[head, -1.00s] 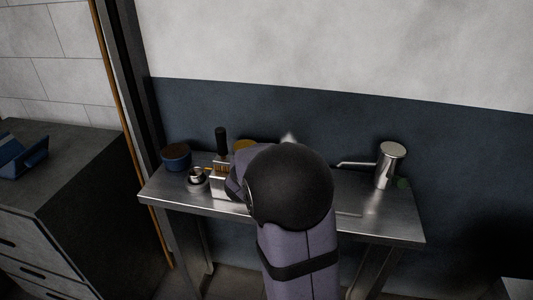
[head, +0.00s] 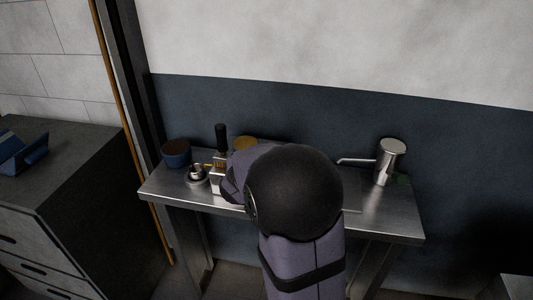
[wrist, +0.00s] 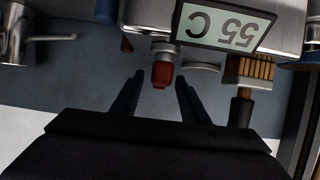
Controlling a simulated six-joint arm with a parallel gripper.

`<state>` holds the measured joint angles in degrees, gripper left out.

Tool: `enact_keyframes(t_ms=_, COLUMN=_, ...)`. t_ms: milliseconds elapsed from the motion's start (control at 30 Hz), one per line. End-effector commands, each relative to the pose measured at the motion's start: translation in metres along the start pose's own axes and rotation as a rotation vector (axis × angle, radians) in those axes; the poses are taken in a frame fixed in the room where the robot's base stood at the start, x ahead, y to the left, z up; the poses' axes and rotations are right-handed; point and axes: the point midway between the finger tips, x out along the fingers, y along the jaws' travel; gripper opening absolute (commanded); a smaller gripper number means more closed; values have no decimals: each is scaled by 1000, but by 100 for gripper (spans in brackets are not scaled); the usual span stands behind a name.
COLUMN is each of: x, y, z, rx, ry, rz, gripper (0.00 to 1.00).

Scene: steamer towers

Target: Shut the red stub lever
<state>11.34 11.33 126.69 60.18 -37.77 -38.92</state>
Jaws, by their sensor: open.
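The red stub lever (wrist: 162,74) shows in the wrist view, just below a metal collar on the underside of a steel-bodied machine (wrist: 150,14), as pictured. My gripper (wrist: 160,82) is open, with one dark finger on each side of the lever's red end. I see a gap on both sides; whether either finger touches it I cannot tell. In the head view my own arm hides the lever and the gripper.
The machine's display (wrist: 222,27) reads 55 C, upside down. A steel jug (head: 389,162) stands at the right of the metal table (head: 400,220). A blue tub (head: 176,154), a small metal cup (head: 196,174) and a black-handled brush (head: 221,143) stand at the left.

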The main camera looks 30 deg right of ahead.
Motion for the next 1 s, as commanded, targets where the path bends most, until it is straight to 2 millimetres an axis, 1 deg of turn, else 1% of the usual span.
enact_keyframes(t_ms=33, x=-9, y=-1, z=-2, rx=1, ry=2, rz=-2, gripper=41)
enact_keyframes(t_ms=200, x=-31, y=-1, z=-1, rx=1, ry=0, rz=-2, gripper=41)
enact_keyframes(t_ms=367, x=-43, y=0, z=0, rx=0, ry=0, rz=0, gripper=41)
enact_keyframes(t_ms=500, x=-46, y=0, z=0, rx=0, ry=0, rz=0, gripper=41)
enact_keyframes(t_ms=1000, x=-46, y=0, z=0, rx=1, ry=-1, rz=1, gripper=41)
